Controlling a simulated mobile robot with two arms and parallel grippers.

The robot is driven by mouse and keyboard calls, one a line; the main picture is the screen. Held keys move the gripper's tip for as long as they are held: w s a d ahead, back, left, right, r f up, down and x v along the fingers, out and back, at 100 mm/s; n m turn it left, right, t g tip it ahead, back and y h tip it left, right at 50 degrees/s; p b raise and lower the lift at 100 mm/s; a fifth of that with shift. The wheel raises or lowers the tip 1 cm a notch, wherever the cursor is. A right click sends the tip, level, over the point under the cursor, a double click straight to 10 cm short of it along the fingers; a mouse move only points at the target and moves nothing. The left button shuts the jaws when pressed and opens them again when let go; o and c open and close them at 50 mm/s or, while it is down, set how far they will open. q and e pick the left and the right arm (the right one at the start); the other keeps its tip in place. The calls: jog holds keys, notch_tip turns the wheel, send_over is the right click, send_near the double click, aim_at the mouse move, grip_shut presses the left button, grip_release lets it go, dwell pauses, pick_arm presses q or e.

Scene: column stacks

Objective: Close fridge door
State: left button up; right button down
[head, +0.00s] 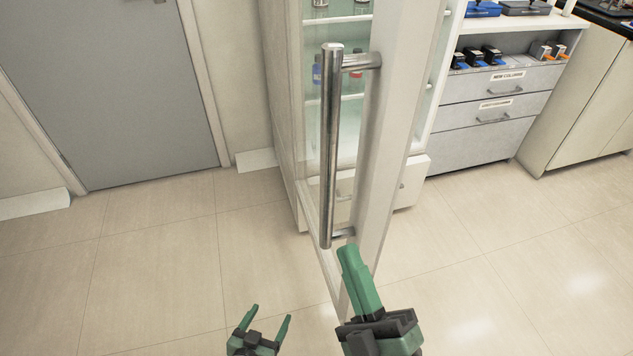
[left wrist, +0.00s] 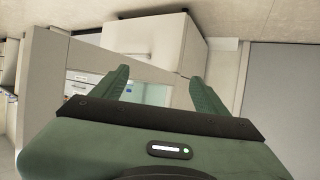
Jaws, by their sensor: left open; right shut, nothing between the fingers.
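The fridge door (head: 392,110) stands open, swung out towards me, with its edge facing me. A long metal bar handle (head: 329,150) is mounted upright on its left side. The fridge (head: 277,70) stands behind it, with glass and shelves showing. My right gripper (head: 349,252) is shut and empty, just below the handle's lower end and overlapping the door's lower part; I cannot tell if they touch. My left gripper (head: 271,314) is open and empty, low and to the left of the door. Its spread fingers also show in the left wrist view (left wrist: 158,84).
A grey room door (head: 110,90) is in the wall at the left. Grey drawers (head: 490,120) and a pale cabinet (head: 590,110) stand at the right. Bottles (head: 316,75) stand inside the fridge. The tiled floor (head: 150,260) is clear left of the fridge.

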jog(key=s+a+n+g+h+p, duration=0.2)
jog(key=s+a+n+g+p, duration=0.4)
jog(key=p, duration=0.6)
jog(key=w+d+r+p+x, duration=0.1)
jog(key=p+x, duration=0.1)
jog(key=x, duration=0.9)
pick_arm(q)
jog(key=s+a+f+g+y, duration=0.1)
jog(key=s+a+f+g, duration=0.1)
jog(key=s, duration=0.9)
jog(key=s+a+f+g+y+p, duration=0.1)
jog(key=s+a+g, duration=0.3)
jog(key=s, duration=0.7)
jog(key=s+a+f+g+y, duration=0.1)
jog(key=s+g, duration=0.4)
jog(key=s, duration=0.6)
jog(key=shift+s+a+f+n+g, duration=0.2)
jog(key=shift+a+f+n+g, duration=0.15)
jog(key=shift+a+f, duration=0.75)
pick_arm(e)
jog(key=shift+n+t, duration=0.3)
jog(key=shift+s+d, duration=0.1)
jog(key=shift+d, duration=1.05)
jog(key=shift+s+d, duration=0.15)
jog(key=shift+d, duration=1)
pick_arm(q)
jog(key=shift+a+r, duration=0.15)
jog(key=shift+r, duration=0.05)
